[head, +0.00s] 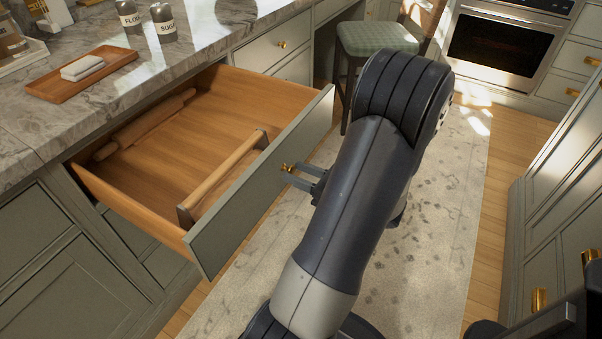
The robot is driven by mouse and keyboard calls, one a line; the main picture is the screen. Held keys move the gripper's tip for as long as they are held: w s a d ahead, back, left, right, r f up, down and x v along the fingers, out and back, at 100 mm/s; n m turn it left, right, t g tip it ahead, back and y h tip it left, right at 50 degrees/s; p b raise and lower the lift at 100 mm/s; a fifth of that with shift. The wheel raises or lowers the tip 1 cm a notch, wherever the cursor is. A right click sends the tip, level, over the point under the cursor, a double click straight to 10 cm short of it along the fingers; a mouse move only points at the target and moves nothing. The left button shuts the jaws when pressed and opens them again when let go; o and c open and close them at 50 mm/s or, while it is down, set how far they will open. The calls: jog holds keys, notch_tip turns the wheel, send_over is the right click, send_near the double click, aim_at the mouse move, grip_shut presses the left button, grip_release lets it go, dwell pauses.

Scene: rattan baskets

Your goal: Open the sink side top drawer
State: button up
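A drawer (264,185) with a grey-green front and a wooden inside stands pulled far out from under the marble counter. A rolling pin (145,122) lies along its back left side, and another wooden item with a long bar (225,172) lies near its front. My gripper (290,172) is at the brass knob (286,167) on the drawer front, with its fingers reaching to the knob. Whether the fingers are closed on it is too small to tell. My arm hides part of the floor to the right of the drawer.
A wooden tray (81,76) with a folded white cloth, a flour canister (130,18) and a sugar canister (164,24) stand on the counter (30,110). A stool (376,38) stands behind my arm. An oven (500,45) is at the back, and cabinets (565,190) line the right.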

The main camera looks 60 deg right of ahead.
jog(key=shift+o, duration=0.7)
jog(key=s+p, duration=0.1)
jog(key=s, duration=0.9)
jog(key=shift+s+d, duration=0.4)
jog(key=shift+d, duration=0.05)
jog(key=w, duration=0.7)
jog(key=w+a+b, duration=0.1)
jog(key=w, duration=0.3)
jog(key=shift+w, duration=0.1)
